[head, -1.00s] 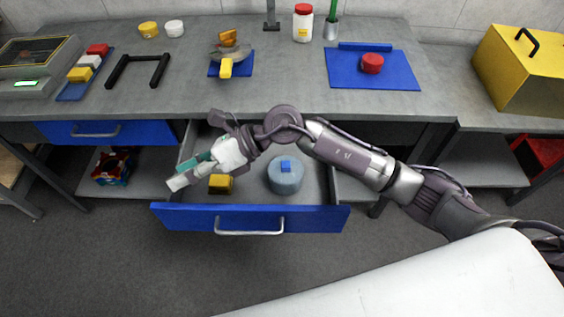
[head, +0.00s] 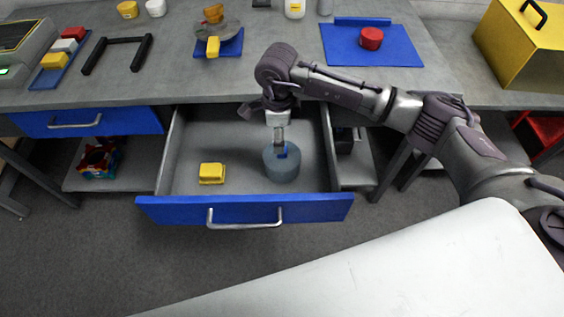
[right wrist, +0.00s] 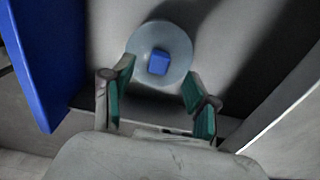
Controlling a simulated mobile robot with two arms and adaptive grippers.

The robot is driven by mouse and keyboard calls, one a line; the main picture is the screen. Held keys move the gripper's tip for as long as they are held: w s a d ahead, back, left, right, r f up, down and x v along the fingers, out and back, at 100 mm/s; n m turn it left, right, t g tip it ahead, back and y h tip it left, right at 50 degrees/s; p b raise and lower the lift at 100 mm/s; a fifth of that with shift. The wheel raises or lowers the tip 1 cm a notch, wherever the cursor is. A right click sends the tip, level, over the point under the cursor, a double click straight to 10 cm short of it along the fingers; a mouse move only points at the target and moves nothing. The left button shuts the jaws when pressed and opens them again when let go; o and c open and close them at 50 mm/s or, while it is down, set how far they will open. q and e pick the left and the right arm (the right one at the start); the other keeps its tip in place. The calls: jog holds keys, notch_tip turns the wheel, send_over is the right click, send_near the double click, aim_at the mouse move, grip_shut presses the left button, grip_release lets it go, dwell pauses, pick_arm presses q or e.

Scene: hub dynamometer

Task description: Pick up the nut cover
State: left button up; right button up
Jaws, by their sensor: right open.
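A round grey-blue piece with a blue square knob, which looks like the nut cover (head: 282,168), sits in the open drawer. In the right wrist view the cover (right wrist: 145,40) lies just beyond the fingertips, its blue knob (right wrist: 159,62) roughly between them. My right gripper (head: 279,147) points down over the cover. In the right wrist view this gripper (right wrist: 159,77) is open, with green-padded fingers spread wide and nothing held. I cannot tell how high the fingertips are above the knob. My left gripper is not in view.
The drawer's blue front (head: 245,208) and side walls surround the cover. A yellow block (head: 212,173) lies to its left in the drawer. The bench top (head: 190,88) behind holds a blue mat (head: 395,55) with a red piece (head: 371,38), and a yellow case (head: 525,50).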

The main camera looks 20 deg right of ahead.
aim_at(282, 159)
jog(key=f, duration=0.1)
jog(key=f+b, duration=0.1)
jog(key=f, duration=0.1)
jog(key=d+f+b, duration=0.1)
jog(key=f, duration=0.1)
jog(key=shift+s, duration=0.1)
jog(key=shift+f+b, duration=0.3)
jog(key=shift+f, duration=0.15)
jog(key=shift+r, duration=0.1)
jog(key=shift+a, duration=0.1)
jog(key=shift+c, duration=0.3)
grip_shut()
